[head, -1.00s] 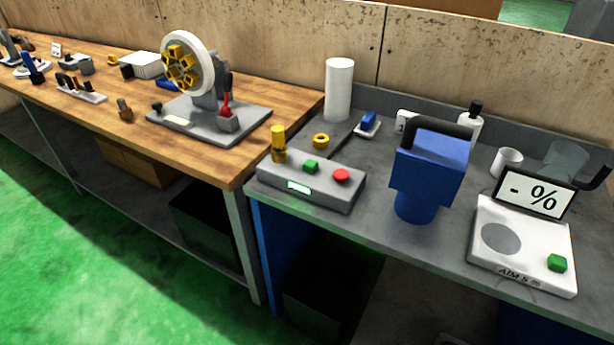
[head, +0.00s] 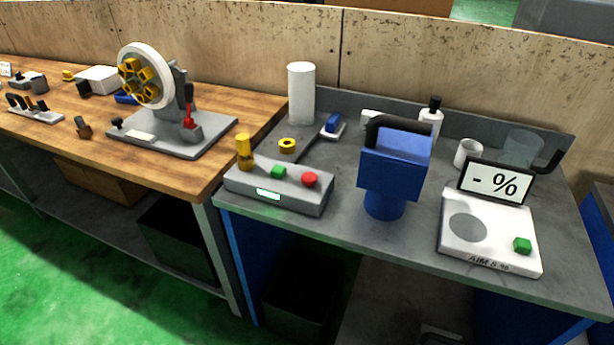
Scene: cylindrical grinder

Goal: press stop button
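A grey control box (head: 290,199) sits at the front left of the grey bench. On its top are a red button (head: 310,179), a green button (head: 279,172) and a yellow cylinder (head: 244,152) at the left end. A small lit display (head: 268,195) is on its front face. The red button is round and unobstructed; no label on it can be read. Neither of my grippers shows in the head view.
A blue machine with a dark handle (head: 393,172) stands right of the box. Further right is a white device with a screen (head: 490,238). Behind are a white roll (head: 301,93), a yellow ring (head: 287,145) and a bottle (head: 430,121). A wooden bench (head: 185,178) adjoins at left.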

